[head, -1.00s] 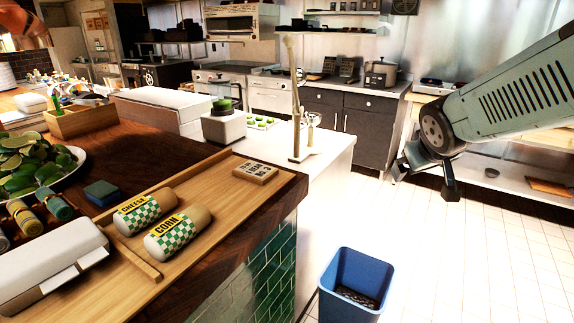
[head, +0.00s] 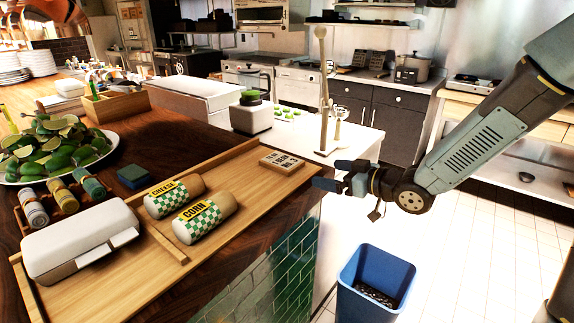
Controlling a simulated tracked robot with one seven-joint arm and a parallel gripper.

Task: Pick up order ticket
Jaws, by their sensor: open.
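I cannot clearly make out a paper order ticket. A small flat tan block with dark printed marks (head: 282,162) lies at the far right end of the wooden tray (head: 232,182) on the counter; I cannot tell if it is the ticket. My gripper (head: 330,174) is open and empty, to the right of this block and apart from it in the picture. Its fingers point left, near the counter's right end. Two wrapped rolls, labelled CHEESE (head: 175,197) and CORN (head: 205,219), lie on the same tray.
A blue bin (head: 375,283) stands on the floor.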

